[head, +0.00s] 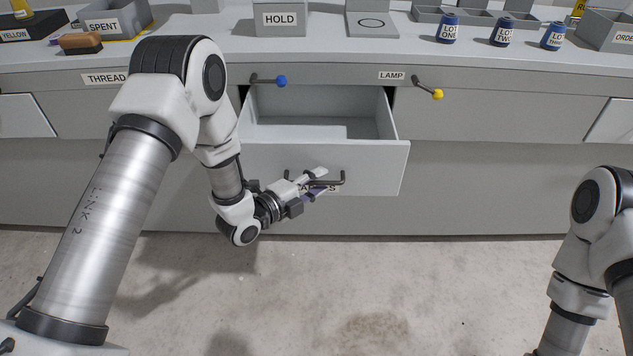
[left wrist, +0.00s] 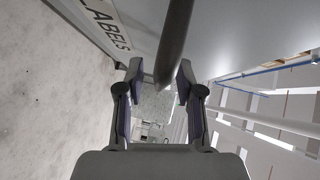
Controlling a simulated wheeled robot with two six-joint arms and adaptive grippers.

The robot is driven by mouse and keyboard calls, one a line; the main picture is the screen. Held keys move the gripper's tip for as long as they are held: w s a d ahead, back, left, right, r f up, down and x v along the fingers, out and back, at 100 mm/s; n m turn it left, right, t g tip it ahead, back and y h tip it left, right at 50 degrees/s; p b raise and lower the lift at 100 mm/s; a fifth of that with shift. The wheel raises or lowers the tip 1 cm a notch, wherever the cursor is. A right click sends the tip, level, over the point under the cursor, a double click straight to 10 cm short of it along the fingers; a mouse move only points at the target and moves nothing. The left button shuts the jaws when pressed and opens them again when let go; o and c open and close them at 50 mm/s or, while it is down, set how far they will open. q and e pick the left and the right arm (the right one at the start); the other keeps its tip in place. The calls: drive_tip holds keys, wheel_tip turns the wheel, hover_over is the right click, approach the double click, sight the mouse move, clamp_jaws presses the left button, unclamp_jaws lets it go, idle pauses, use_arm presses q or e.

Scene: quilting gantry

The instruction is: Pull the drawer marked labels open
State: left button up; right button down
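The labels drawer (head: 378,166) stands pulled out from the grey cabinet, its empty-looking inside showing. Its dark bar handle (head: 341,178) is on the front, and it also shows in the left wrist view (left wrist: 174,40). The label is partly covered by my gripper in the head view, but reads LABELS (left wrist: 106,25) in the left wrist view. My left gripper (head: 322,181) is at the handle with fingers apart. In the left wrist view the handle lies between the fingertips (left wrist: 160,72), with gaps beside it. My right gripper is outside the view; only its arm shows.
Above the drawer are a blue-knobbed lever (head: 281,81) and a yellow-knobbed lever (head: 437,94). The worktop holds a HOLD box (head: 280,28), several blue lot cans and a SPENT tray (head: 103,27). The floor in front of the cabinet is clear.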

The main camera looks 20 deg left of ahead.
use_arm(q)
drive_tip(key=v, duration=1.2)
